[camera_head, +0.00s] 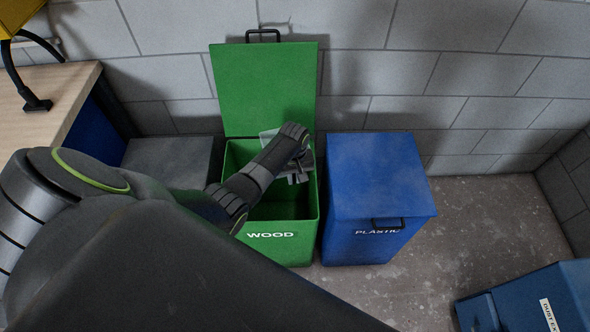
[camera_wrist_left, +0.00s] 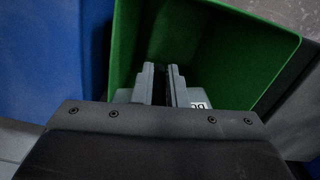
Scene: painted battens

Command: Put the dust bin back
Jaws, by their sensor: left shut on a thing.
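The dust bin (camera_head: 268,137) is a pale grey container, mostly hidden behind my left wrist in the head view. My left gripper (camera_head: 298,176) is shut on it and holds it over the open mouth of the green WOOD bin (camera_head: 270,246). In the left wrist view, the gripper's fingers (camera_wrist_left: 160,86) are close together, with pale parts of the dust bin (camera_wrist_left: 122,96) on both sides and a partly hidden white label on the right. A blue machine (camera_head: 530,300) with a white label, apparently reading DUST, stands at the lower right. My right gripper is not in view.
The green bin's lid (camera_head: 265,90) stands open against the block wall. A closed blue PLASTIC bin (camera_head: 375,175) is close on its right, and a grey box (camera_head: 168,160) on its left. A wooden bench (camera_head: 45,105) is at the left. Floor (camera_head: 485,220) is clear right of the blue bin.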

